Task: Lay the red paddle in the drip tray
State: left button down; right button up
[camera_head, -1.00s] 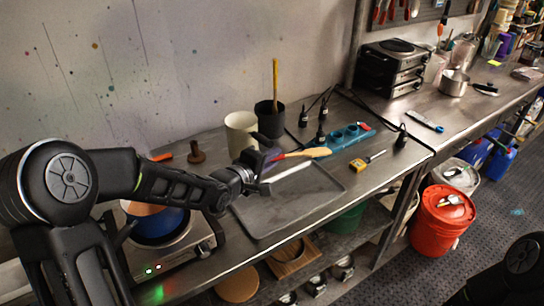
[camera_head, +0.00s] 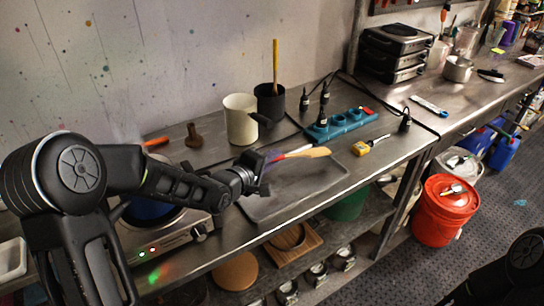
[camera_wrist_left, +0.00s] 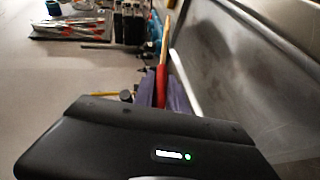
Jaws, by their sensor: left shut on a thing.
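My left gripper (camera_head: 262,170) is shut on the red paddle (camera_head: 312,153). The paddle's pale wooden end sticks out to the right, and a little red shows near the jaws. In the left wrist view, the red part (camera_wrist_left: 162,85) shows between the purple fingers of the left gripper (camera_wrist_left: 164,92). The grey drip tray (camera_head: 300,188) lies flat on the steel bench, and the paddle appears over its back part. I cannot tell how high above it the paddle is. The tray also fills the right of the wrist view (camera_wrist_left: 255,85). My right gripper is out of view.
Behind the tray stand a cream mug (camera_head: 240,120) and a dark cup (camera_head: 269,104) holding a yellow stick. A blue power strip (camera_head: 340,124) and a yellow-tagged tool (camera_head: 368,145) lie to the right. A hotplate (camera_head: 165,240) is at the left. A red bucket (camera_head: 445,210) stands on the floor.

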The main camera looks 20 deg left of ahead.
pick_arm(q)
jog(key=shift+f+b, duration=1.25)
jog(key=shift+f, duration=0.55)
jog(key=c, duration=1.3)
grip_release()
jog(key=shift+s, duration=0.1)
jog(key=v, duration=0.7)
jog(key=shift+s+a+r, duration=0.1)
jog(key=shift+s, duration=0.2)
